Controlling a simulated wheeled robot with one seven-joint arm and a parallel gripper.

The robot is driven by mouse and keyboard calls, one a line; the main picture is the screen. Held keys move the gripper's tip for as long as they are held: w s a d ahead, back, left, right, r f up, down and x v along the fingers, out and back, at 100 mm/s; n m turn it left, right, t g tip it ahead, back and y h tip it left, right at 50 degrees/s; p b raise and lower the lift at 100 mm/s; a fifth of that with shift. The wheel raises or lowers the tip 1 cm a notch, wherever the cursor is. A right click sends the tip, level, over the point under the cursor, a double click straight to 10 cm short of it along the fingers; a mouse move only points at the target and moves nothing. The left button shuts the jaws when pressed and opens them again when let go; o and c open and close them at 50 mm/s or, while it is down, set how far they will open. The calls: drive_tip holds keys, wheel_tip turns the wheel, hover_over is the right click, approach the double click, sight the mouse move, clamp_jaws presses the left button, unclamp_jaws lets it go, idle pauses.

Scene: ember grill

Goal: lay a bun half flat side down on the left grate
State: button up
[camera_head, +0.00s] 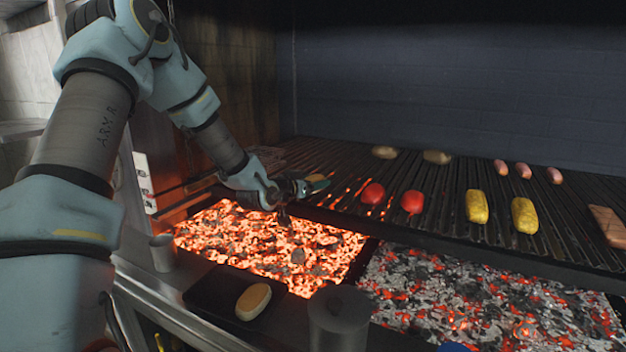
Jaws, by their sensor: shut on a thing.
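My gripper (302,188) is above the front left edge of the left grate (300,165), over the glowing coals' back edge. Another bun half (253,302), with a pale top and brown rim, lies on a black tray (208,293) at the front left.
Two red peppers (373,193) and two yellow corn pieces (477,206) lie on the grate to the right. Two brownish rounds (384,152) and several sausages (524,170) lie farther back. Open coals (265,245) glow in front. Grey metal canisters (338,320) stand at the front.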

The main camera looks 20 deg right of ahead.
drive_tip(key=o, duration=1.3)
drive_tip(key=shift+a, duration=0.15)
drive_tip(key=b+v, duration=0.3)
drive_tip(key=v, duration=0.9)
drive_tip(key=a+f+n+g+y, duration=0.15)
drive_tip(key=a+f+y, duration=0.25)
drive_tip(key=a, duration=0.4)
drive_tip(key=a+f+n+y, duration=0.3)
drive_tip(key=a+y, duration=0.1)
drive_tip(key=a, duration=0.4)
drive_tip(key=s+a+n+g+y, duration=0.1)
drive_tip(key=s+a+g, duration=0.1)
drive_tip(key=s+a, duration=0.2)
drive_tip(key=s+a+f+n+g+y, duration=0.1)
drive_tip(key=s+a+n+g+y, duration=0.1)
drive_tip(key=s+a, duration=0.3)
drive_tip(key=s+a+n+g+y, duration=0.1)
drive_tip(key=s+a+n+g, duration=0.1)
drive_tip(key=s+a, duration=0.3)
drive_tip(key=shift+s+a+f+y, duration=0.25)
drive_tip(key=shift+s+f+y, duration=0.05)
drive_tip(key=shift+f, duration=0.05)
